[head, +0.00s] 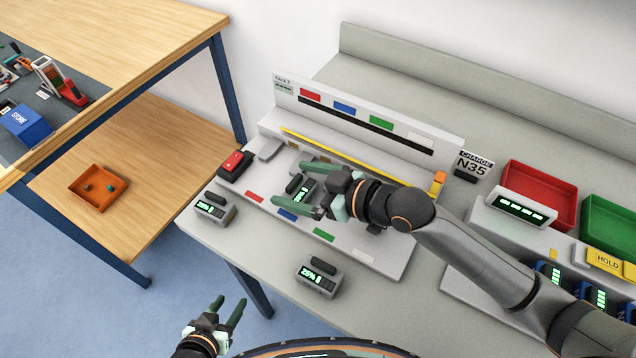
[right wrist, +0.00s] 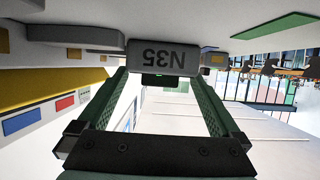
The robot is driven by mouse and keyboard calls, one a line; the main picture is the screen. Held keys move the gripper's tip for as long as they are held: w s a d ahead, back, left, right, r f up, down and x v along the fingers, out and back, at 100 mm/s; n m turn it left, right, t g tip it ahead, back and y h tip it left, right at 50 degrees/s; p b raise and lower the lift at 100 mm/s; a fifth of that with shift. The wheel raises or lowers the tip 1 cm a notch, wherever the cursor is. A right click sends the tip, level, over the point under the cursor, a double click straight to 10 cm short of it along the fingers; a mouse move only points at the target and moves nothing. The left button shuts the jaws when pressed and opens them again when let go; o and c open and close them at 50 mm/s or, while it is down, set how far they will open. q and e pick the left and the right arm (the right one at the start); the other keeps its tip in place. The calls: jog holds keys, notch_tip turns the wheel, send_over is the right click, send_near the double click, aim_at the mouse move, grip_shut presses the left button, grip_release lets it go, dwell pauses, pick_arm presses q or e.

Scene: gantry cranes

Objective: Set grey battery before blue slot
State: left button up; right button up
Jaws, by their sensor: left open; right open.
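A grey battery (head: 303,192) with a dark top handle and a green display stands on the charging station, between the blue front mark (head: 288,214) and the blue back mark (head: 344,108). My right gripper (head: 288,182) is open, its green fingers on either side of this battery; whether they touch it is unclear. In the right wrist view, a grey block marked N35 (right wrist: 163,58), apparently this battery, shows between the open fingertips (right wrist: 163,82). Part of the battery is hidden by the gripper. My left gripper (head: 230,305) is open and empty, low in the head view, away from the station.
Similar grey batteries stand at the station's left (head: 214,207) and front (head: 318,278). A red switch (head: 234,164) is at its left end. A CHARGE N35 sign (head: 475,164), red tray (head: 540,190) and green tray (head: 608,228) stand to the right. A wooden table (head: 150,40) is left.

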jog(key=shift+s+d+r, duration=0.1)
jog(key=shift+d+r, duration=0.05)
jog(key=shift+r, duration=0.35)
jog(key=v, duration=1)
jog(key=shift+f, duration=0.2)
jog(key=shift+v, duration=0.85)
